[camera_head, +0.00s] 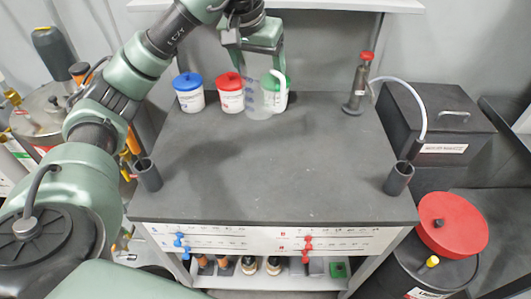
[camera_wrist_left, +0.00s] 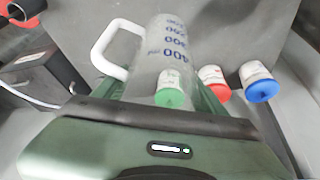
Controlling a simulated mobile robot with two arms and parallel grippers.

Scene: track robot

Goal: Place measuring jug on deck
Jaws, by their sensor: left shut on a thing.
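The measuring jug (camera_head: 257,98) is clear with a white handle and blue markings. It also shows in the left wrist view (camera_wrist_left: 172,50), with its white handle to the left. My left gripper (camera_head: 254,50) is shut on the jug at the back of the deck (camera_head: 270,165), a dark grey bench top. In the left wrist view, the gripper (camera_wrist_left: 162,98) hides part of the jug. The jug looks upright, in front of the green-lidded tub; I cannot tell whether its base touches the deck. My right gripper is not in view.
A blue-lidded tub (camera_head: 189,95), a red-lidded tub (camera_head: 230,97) and a green-lidded tub (camera_head: 282,92) line the back. A red-topped dispenser (camera_head: 358,88) stands back right. Dark cups (camera_head: 148,175) (camera_head: 398,178) sit at both sides. The deck's middle and front are clear.

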